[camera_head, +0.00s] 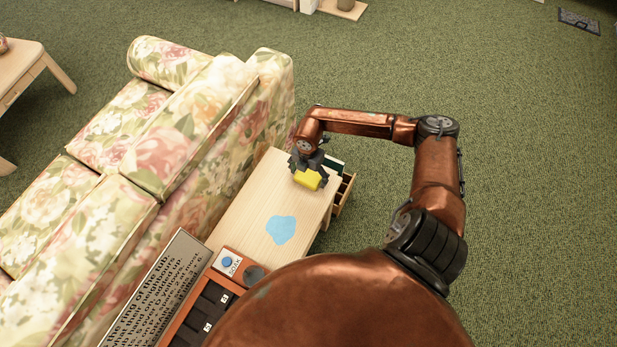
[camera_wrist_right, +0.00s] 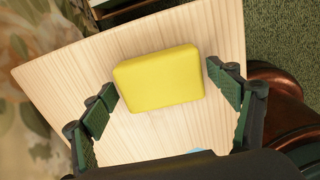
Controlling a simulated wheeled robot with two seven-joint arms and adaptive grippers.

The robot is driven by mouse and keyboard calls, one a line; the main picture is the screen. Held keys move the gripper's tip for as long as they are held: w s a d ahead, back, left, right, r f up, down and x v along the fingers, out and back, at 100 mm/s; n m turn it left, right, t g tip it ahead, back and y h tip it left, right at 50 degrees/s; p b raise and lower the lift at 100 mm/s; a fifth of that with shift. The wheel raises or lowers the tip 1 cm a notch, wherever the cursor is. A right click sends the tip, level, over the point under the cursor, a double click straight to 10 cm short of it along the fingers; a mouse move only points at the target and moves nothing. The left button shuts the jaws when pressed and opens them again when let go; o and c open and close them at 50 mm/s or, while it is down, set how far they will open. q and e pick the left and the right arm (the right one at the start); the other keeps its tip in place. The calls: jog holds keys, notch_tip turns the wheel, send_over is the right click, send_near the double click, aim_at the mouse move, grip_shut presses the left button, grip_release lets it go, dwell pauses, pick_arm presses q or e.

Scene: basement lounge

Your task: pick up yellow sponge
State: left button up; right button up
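The yellow sponge (camera_head: 308,180) lies at the far end of the light wooden table (camera_head: 252,212) in the head view. In the right wrist view the sponge (camera_wrist_right: 160,78) is a rounded yellow block on the wood grain. My right gripper (camera_head: 304,170) is over the sponge, and in the wrist view its fingers (camera_wrist_right: 162,92) are spread, one on each side of it. Gaps show between the sponge and both fingers. My left gripper is not in view.
A flowered sofa (camera_head: 165,150) runs along the table's left side. A light blue patch (camera_head: 281,229) lies on the tabletop. Nearer are an orange tray with dark compartments (camera_head: 210,308) and a printed sign (camera_head: 155,290). Open green carpet (camera_head: 540,170) lies to the right.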

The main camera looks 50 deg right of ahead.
aim_at(308, 176)
jog(key=c, duration=0.6)
jog(key=shift+c, duration=0.2)
jog(key=shift+r, duration=0.5)
notch_tip(308, 176, up, 2)
jog(key=shift+r+p, duration=0.25)
jog(key=shift+p, duration=0.3)
pick_arm(q)
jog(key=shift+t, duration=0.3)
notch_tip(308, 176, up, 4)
jog(key=p, duration=0.4)
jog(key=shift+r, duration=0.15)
pick_arm(e)
jog(key=s+a+r, duration=0.9)
jog(key=a, duration=0.1)
jog(key=shift+s+a+r, duration=0.15)
jog(key=shift+s+r, duration=0.1)
jog(key=shift+s, duration=0.05)
jog(key=shift+o, duration=1)
jog(key=c, duration=0.4)
